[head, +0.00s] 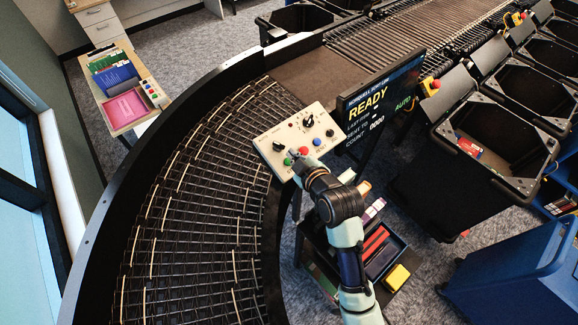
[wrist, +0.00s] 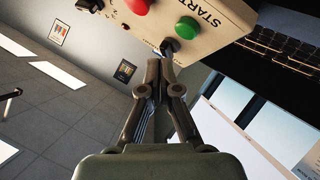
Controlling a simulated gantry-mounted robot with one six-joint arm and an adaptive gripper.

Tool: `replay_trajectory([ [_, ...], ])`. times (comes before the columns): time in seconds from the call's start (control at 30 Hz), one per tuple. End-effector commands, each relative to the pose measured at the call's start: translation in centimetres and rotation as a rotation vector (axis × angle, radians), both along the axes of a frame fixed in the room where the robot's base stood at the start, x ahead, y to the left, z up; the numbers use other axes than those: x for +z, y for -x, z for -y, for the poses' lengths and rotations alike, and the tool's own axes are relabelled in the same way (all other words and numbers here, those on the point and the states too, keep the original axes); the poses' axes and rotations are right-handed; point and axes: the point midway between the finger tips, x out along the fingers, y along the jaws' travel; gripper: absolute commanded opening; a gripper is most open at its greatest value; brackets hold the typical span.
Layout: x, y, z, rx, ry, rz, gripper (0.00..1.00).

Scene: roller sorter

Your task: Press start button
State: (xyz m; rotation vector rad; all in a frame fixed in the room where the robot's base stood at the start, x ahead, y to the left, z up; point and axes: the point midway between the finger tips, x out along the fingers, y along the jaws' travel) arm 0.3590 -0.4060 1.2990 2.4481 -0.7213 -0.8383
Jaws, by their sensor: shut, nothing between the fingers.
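The green start button (wrist: 187,27) is on the cream control panel (wrist: 225,45), beside the printed word START. In the wrist view my gripper (wrist: 160,66) is shut and empty. Its fingertips are just below the green button in the picture, close to a black knob (wrist: 169,46); I cannot tell whether they touch anything. In the head view the green button (head: 288,161) shows at the lower edge of the panel (head: 268,134), and my gripper (head: 297,159) is right beside it, partly hidden by my wrist.
A red button (head: 303,150) and a blue button (head: 317,142) sit in line with the green one. A screen (head: 380,98) reading READY and AUTO stands right of the panel. The curved roller conveyor (head: 195,210) runs along the left and is empty.

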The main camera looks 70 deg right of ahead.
Motion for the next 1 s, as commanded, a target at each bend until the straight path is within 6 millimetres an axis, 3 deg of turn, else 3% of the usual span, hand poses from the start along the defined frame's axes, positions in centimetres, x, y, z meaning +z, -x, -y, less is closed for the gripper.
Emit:
replay_trajectory([
  [0.03, -0.9, -0.2, 0.1, 0.000, 0.000, 0.000, 0.00],
  [0.23, -2.0, -0.6, 0.3, 0.000, 0.000, -0.001, 0.00],
  [1.0, -1.9, -0.7, 0.3, 0.000, 0.001, -0.001, 0.00],
])
